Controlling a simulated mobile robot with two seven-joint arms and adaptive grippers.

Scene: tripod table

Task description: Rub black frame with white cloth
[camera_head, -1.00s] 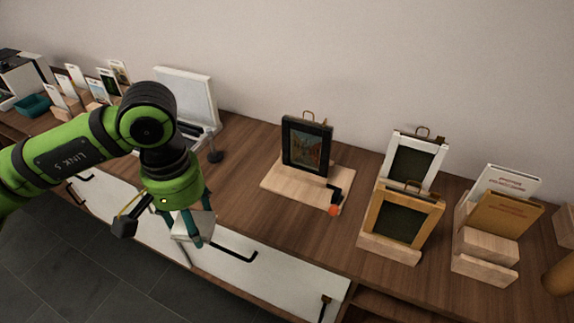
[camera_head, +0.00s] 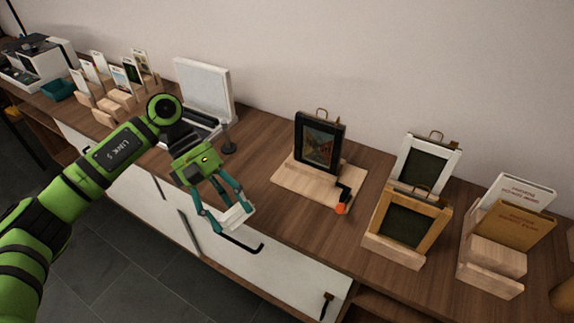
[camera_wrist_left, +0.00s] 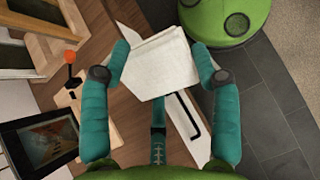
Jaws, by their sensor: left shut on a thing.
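The black frame (camera_head: 319,143) stands upright on a pale wooden board (camera_head: 300,184) on the table, with a picture of a street in it. In the left wrist view the black frame (camera_wrist_left: 42,140) is at the lower left. My left gripper (camera_head: 231,217) is shut on the white cloth (camera_head: 236,214) and holds it near the table's front edge, to the left of the frame and apart from it. The folded white cloth (camera_wrist_left: 158,62) shows between the fingertips in the left wrist view. My right gripper is not in view.
A crank with an orange knob (camera_head: 341,208) sticks out at the board's front right. A white frame (camera_head: 427,162) and a wooden frame (camera_head: 408,224) stand to the right. A dark post (camera_head: 228,140) and an open white case (camera_head: 204,92) are at the left. Bare table lies left of the board.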

